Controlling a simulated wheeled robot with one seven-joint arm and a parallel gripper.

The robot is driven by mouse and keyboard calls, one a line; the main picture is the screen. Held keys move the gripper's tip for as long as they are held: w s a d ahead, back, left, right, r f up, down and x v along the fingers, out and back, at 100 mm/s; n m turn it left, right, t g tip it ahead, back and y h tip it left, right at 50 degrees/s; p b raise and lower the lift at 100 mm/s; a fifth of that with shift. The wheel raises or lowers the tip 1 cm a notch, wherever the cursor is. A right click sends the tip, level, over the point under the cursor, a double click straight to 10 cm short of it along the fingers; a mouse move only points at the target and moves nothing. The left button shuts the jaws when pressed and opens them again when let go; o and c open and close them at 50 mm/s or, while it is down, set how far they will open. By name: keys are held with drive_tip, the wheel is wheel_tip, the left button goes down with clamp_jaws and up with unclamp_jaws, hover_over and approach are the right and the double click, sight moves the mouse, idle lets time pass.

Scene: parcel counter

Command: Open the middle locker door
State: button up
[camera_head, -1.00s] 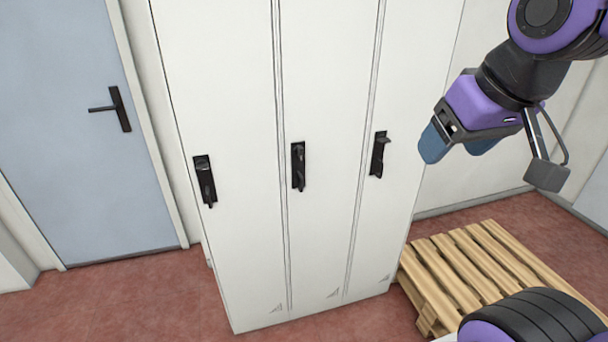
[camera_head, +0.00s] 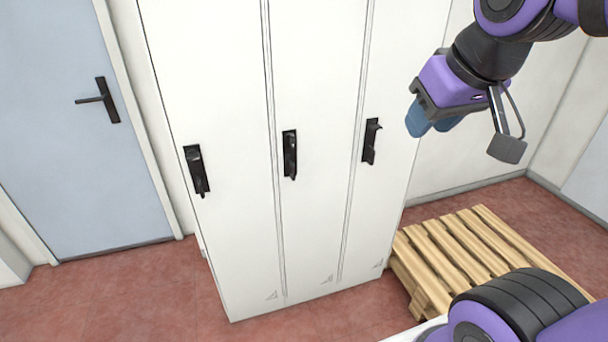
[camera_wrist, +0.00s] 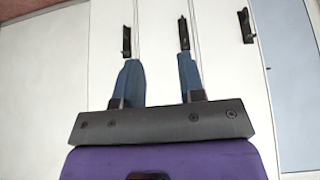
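The white locker cabinet has three tall doors, all closed. The middle locker door (camera_head: 310,220) carries a black handle (camera_head: 289,155) on its upper left part, with its lever hanging down. My gripper (camera_head: 432,124) is open and empty, to the right of the lockers in the head view and apart from every handle. In the wrist view, its two blue fingers (camera_wrist: 160,80) stand apart with the locker fronts beyond them. That view appears turned over, and the middle handle (camera_wrist: 184,35) shows beyond the right-hand finger.
The left locker's handle (camera_head: 196,170) and the right locker's handle (camera_head: 371,141) flank the middle one. A wooden pallet (camera_head: 480,250) lies on the red floor right of the cabinet. A blue room door (camera_head: 60,150) is at the left. Floor before the cabinet is clear.

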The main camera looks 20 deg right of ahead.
sight(294, 169)
drive_tip(key=w+a+f+n+t, duration=0.15)
drive_tip(key=w+f, duration=0.25)
drive_tip(key=w, duration=0.6)
drive_tip(key=w+f+n+t+y, duration=0.15)
drive_tip(key=w+f, duration=0.35)
drive_tip(key=w, duration=0.5)
drive_tip(key=w+a+f+t, duration=0.15)
drive_tip(key=w+f, duration=0.25)
drive_tip(key=w, duration=0.6)
drive_tip(key=w+a+f+m+t+y, duration=0.1)
drive_tip(key=w+f+t, duration=0.25)
drive_tip(key=f, duration=0.85)
drive_tip(key=w+a+f+t+y, duration=0.15)
drive_tip(key=f+t, duration=0.25)
drive_tip(key=f, duration=0.7)
drive_tip(key=x, duration=1)
drive_tip(key=shift+w+d+f, duration=0.2)
drive_tip(key=shift+w+d, duration=0.15)
drive_tip(key=shift+w, duration=0.1)
drive_tip(key=shift+c, duration=0.4)
clamp_jaws()
